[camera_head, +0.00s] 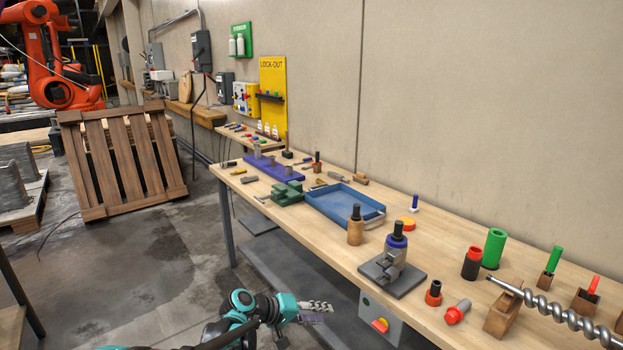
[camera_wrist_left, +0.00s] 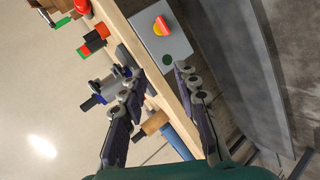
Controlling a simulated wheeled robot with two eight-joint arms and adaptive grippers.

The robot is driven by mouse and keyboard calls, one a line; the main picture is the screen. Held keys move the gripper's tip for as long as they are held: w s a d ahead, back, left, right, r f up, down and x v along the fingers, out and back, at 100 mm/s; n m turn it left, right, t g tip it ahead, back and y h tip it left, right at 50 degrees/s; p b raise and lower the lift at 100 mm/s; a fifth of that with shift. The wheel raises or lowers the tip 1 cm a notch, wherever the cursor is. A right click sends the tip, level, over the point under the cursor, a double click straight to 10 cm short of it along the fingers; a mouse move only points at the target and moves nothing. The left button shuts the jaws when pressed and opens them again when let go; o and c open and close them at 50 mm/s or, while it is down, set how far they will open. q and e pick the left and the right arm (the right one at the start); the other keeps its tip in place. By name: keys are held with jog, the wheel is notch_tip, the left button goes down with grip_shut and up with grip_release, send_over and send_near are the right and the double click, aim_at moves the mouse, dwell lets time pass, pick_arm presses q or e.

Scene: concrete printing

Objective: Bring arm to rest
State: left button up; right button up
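My left arm (camera_head: 243,300), teal and black, comes in at the bottom of the head view. Its left gripper (camera_head: 316,311) hangs in front of the workbench, below the level of its top and apart from it. In the left wrist view the two dark fingers of the left gripper (camera_wrist_left: 157,88) stand apart with nothing between them. My right arm and right gripper do not show in either view.
The wooden workbench (camera_head: 330,238) bears a blue tray (camera_head: 345,203), a metal fixture (camera_head: 393,268), an auger (camera_head: 545,308) and several coloured parts. A grey box with a red-yellow switch (camera_head: 380,322) hangs under its front edge. Floor (camera_head: 150,275) left of the bench is clear.

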pick_arm(q)
jog(key=s+a+r+y, duration=0.3)
jog(key=s+a, duration=0.1)
jog(key=s, duration=0.3)
jog(key=s+a+r+y, duration=0.2)
jog(key=s+a, duration=0.3)
jog(key=s, duration=0.2)
jog(key=s+a+f+m+t+y, duration=0.1)
jog(key=s+a+y, duration=0.1)
jog(key=s+a, duration=0.3)
jog(key=s+a+f+m+y, duration=0.1)
jog(key=s+a+y, duration=0.2)
jog(key=s+a, duration=0.3)
jog(key=s, duration=0.5)
jog(key=shift+f+t+y, duration=0.25)
jog(key=shift+t+y, duration=0.05)
jog(key=shift+t, duration=0.1)
